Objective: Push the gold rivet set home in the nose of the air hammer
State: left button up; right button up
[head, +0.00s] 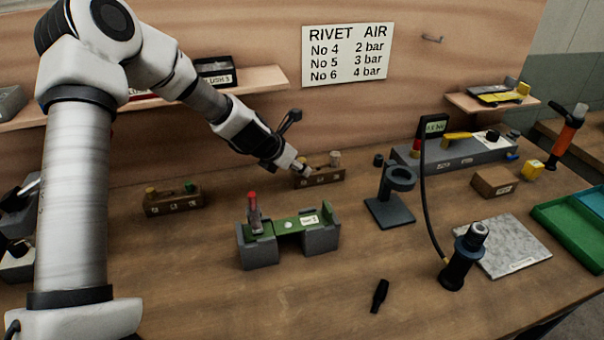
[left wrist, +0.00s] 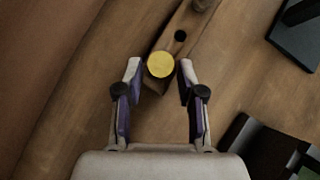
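The gold rivet set (left wrist: 160,65) shows from above as a round yellow disc at the end of a wooden block (left wrist: 184,30) in the left wrist view. My left gripper (left wrist: 160,72) is open, with one fingertip on each side of the gold set. In the head view my left gripper (head: 302,168) is at the wooden block (head: 322,181) near the back wall, largely covering the gold set. A dark tool with a hose, apparently the air hammer (head: 462,262), stands upright at the right, its silver nose (head: 478,230) up. My right gripper is not in view.
A green and grey fixture (head: 290,226) with a red-topped clamp stands mid-bench. A dark stand with a ring (head: 390,210), a grey stone plate (head: 512,258) and a small black piece (head: 380,295) are nearby. Another wooden block (head: 172,203) lies left. The front of the bench is mostly clear.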

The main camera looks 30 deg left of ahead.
aim_at(303, 158)
pick_arm(q)
grip_shut()
jog(key=shift+r, duration=0.15)
jog(key=shift+r+p, duration=1.6)
jog(key=shift+p, duration=0.05)
jog(key=shift+r, duration=0.15)
